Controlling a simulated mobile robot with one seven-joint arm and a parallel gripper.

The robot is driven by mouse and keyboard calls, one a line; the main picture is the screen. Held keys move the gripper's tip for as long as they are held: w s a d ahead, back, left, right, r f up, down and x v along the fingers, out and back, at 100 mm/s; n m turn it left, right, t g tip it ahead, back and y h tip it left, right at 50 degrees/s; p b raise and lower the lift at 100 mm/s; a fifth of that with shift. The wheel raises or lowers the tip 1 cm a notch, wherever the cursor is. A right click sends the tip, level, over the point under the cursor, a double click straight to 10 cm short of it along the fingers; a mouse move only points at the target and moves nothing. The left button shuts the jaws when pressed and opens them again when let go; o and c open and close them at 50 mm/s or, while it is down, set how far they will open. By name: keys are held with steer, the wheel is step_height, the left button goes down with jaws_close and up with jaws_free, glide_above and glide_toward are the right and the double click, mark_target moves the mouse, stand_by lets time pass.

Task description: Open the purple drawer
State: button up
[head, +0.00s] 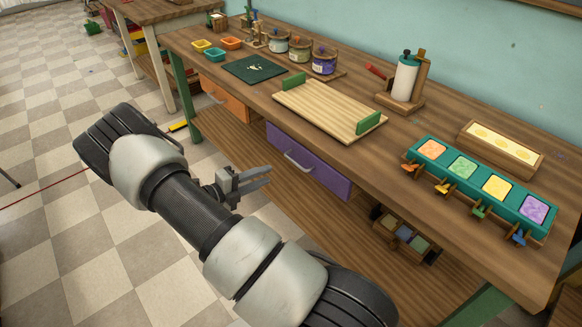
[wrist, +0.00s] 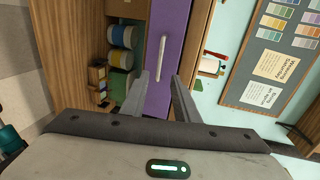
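The purple drawer (head: 327,175) sits under the front edge of the wooden workbench and looks shut. Its pale metal handle (head: 297,162) is on the middle of the front. My gripper (head: 270,175) is in front of the drawer, to the left of the handle and apart from it. In the wrist view, the purple front (wrist: 183,30) runs up the picture, with the handle (wrist: 161,58) just beyond the tips. My gripper (wrist: 160,77) is open and empty, its two fingers on either side of the handle's line.
An orange drawer (head: 224,97) is farther left under the workbench (head: 400,143). A wooden tray with green ends (head: 325,108) stands above the purple drawer. A lower shelf holds a small crate (head: 402,237). The floor left is open.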

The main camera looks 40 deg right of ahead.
mark_target(295, 164)
steer(key=b+x, duration=0.1)
steer(key=x, duration=1.1)
steer(key=shift+s+b, duration=0.15)
steer(key=shift+b, duration=0.25)
jaws_close()
